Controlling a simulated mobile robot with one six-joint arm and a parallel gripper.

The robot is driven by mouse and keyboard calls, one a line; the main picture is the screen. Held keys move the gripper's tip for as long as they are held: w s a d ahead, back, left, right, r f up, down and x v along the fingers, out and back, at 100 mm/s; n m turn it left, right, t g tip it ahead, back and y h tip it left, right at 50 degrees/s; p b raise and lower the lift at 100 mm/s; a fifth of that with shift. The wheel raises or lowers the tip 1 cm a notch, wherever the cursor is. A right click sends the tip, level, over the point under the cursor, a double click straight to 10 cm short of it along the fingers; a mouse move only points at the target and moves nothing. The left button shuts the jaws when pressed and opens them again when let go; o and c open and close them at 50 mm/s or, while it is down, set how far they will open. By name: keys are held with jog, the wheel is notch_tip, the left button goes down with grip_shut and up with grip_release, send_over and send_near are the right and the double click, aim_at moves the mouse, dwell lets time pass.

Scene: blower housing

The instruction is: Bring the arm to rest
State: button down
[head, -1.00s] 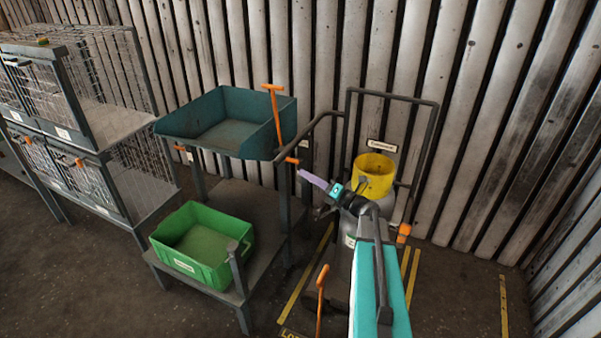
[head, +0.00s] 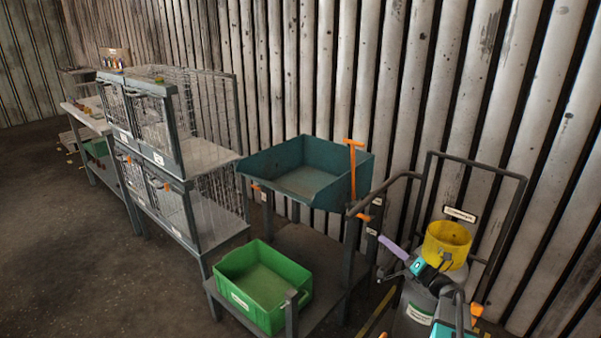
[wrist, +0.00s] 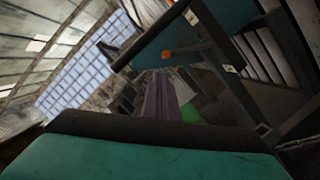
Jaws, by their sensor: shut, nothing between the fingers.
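My gripper (head: 385,240) is at the lower right of the head view, its purple fingers shut and empty, pointing up and left. It is just left of the yellow container and a little right of the teal tray's stand, apart from the tray as far as I can tell. In the wrist view the purple fingers (wrist: 161,97) lie together in the middle. Part of my turquoise arm shows at the lower right, cut off by the picture's edge.
A teal open tray (head: 272,165) tops a stand, with an orange T-handle (head: 353,165) at its right side. A green bin (head: 285,315) sits on the lower shelf. A yellow container (head: 462,232) stands by a framed cart. Wire cages (head: 215,120) are left; floor in front is clear.

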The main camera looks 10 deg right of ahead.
jog(key=a+f+n+g+y, duration=0.1)
jog(key=a+f, duration=0.2)
jog(key=a, duration=0.4)
jog(key=w+a+f+g+y, duration=0.1)
jog(key=a+f+g, duration=0.15)
jog(key=a, duration=0.45)
jog(key=a+f+n+g+y, duration=0.1)
jog(key=a+f+y, duration=0.1)
jog(key=a+f, duration=0.35)
jog(key=s+a+f+n+g, duration=0.4)
jog(key=s+a+f, duration=0.25)
jog(key=a, duration=0.35)
jog(key=s+a+f+n+g, duration=0.4)
jog(key=s+a+f, duration=0.2)
jog(key=a+f, duration=0.3)
jog(key=s+a+f+n+g+h, duration=0.2)
jog(key=s+f+n+g+h, duration=0.15)
jog(key=s+f+n, duration=0.45)
jog(key=s+a+f+n+g+h, duration=0.2)
jog(key=s+f+n+g, duration=0.2)
jog(key=s, duration=0.9)
jog(key=s+d+f+n+g+h, duration=0.3)
jog(key=s+d+n+h, duration=0.4)
jog(key=d+n, duration=0.6)
jog(key=s+n, duration=0.2)
jog(key=n, duration=0.3)
jog(key=shift+d+n, duration=0.35)
jog(key=shift+n, duration=0.05)
